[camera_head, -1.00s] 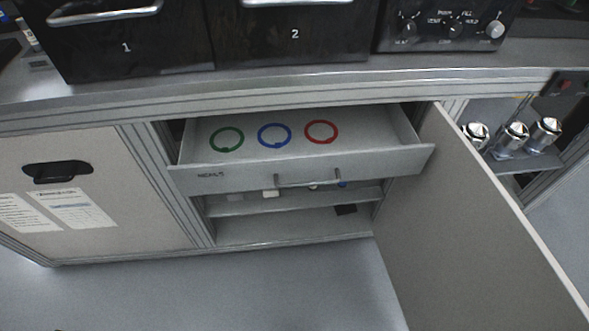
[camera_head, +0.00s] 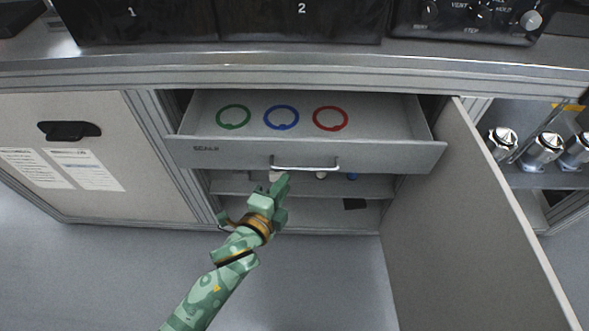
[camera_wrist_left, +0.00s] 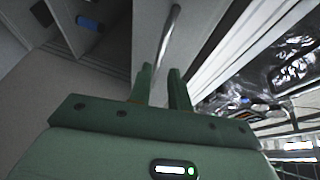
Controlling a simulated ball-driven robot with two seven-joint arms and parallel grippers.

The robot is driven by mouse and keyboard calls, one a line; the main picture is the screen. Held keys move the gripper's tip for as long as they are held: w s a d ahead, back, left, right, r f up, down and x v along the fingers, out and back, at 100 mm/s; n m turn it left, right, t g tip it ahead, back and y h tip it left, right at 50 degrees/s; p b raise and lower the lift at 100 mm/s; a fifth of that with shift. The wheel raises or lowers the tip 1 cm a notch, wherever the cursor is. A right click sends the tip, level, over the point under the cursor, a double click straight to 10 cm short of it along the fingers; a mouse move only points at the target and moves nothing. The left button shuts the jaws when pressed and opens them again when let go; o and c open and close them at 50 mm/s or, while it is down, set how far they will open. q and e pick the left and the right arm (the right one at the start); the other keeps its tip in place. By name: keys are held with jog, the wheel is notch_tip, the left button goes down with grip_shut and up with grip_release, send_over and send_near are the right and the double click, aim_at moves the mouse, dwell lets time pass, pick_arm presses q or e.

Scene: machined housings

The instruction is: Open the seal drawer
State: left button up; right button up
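The seal drawer (camera_head: 215,158) is pulled out below the worktop, in the head view. Green (camera_head: 233,117), blue (camera_head: 281,117) and red (camera_head: 330,118) ring seals lie inside it. Its metal bar handle (camera_head: 305,168) is on the drawer front and also shows in the left wrist view (camera_wrist_left: 170,38). My left gripper (camera_head: 281,182) is just below the left end of the handle. In the left wrist view its fingers (camera_wrist_left: 161,72) are apart with a gap between them, and the handle is beyond the tips; I see no grip on it. My right gripper is not in view.
An open cabinet door (camera_head: 465,215) stands out to the right of the drawer. Shelves (camera_head: 300,213) with small items lie below it. A closed panel with a black latch (camera_head: 68,131) is at the left. The floor in front is clear.

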aim_at(295, 168)
pick_arm(q)
jog(key=b+x, duration=0.2)
jog(key=x, duration=0.5)
jog(key=shift+w+f, duration=0.1)
jog(key=shift+w, duration=0.05)
grip_shut()
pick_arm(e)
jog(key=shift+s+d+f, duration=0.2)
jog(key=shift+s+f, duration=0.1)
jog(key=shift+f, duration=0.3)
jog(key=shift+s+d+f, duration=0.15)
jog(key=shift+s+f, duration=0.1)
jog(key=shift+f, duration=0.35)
